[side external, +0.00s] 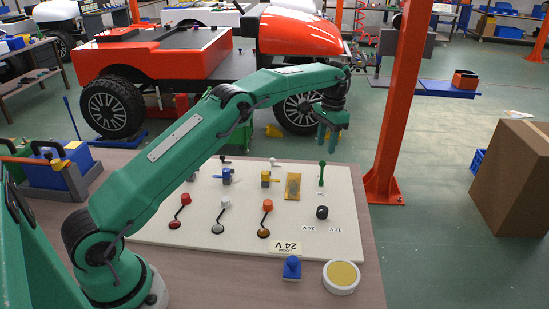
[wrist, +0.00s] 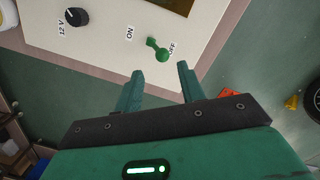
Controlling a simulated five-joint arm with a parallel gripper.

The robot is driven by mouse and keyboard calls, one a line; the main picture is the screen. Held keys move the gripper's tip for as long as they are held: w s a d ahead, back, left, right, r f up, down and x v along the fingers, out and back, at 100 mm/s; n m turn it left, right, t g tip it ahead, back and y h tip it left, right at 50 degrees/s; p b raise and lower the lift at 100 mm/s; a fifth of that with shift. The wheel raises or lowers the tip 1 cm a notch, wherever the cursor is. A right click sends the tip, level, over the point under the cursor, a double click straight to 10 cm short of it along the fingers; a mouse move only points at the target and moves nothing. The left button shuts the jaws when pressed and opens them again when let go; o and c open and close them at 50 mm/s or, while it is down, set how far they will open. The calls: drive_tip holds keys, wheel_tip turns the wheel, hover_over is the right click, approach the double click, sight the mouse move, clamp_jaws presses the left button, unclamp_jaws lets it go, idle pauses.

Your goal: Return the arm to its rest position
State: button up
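My gripper (side external: 333,122) is raised above the far right part of the white panel (side external: 150,240), its fingers pointing down. In the wrist view my gripper (wrist: 160,88) shows two green fingers spread apart with nothing between them. A green lever switch (side external: 322,172) stands on the panel below it. The lever (wrist: 158,50) also shows in the wrist view, ahead of the fingertips and apart from them. My green arm stretches from the lower left over the panel.
The panel holds cranks, valves and a black knob (side external: 322,212). A blue stamp-like piece (side external: 291,268) and a round yellow-topped dish (side external: 341,277) sit on the table in front. An orange post (side external: 398,110) stands right. A red cart (side external: 150,55) is behind.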

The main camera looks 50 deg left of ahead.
drive_tip(key=s+d+r+n+t, duration=0.1)
drive_tip(key=s+d+r+t, duration=0.2)
drive_tip(key=s+r, duration=1.45)
drive_tip(key=s+f+t, duration=0.1)
drive_tip(key=s+f, duration=0.1)
drive_tip(key=s, duration=0.9)
drive_tip(key=s+d+f+n+t, duration=0.1)
drive_tip(key=s+f+t, duration=0.1)
drive_tip(key=s, duration=1)
drive_tip(key=shift+d+f+t, duration=0.2)
drive_tip(key=shift+f+t, duration=0.1)
drive_tip(key=shift+f, duration=0.35)
drive_tip(key=shift+s, duration=0.1)
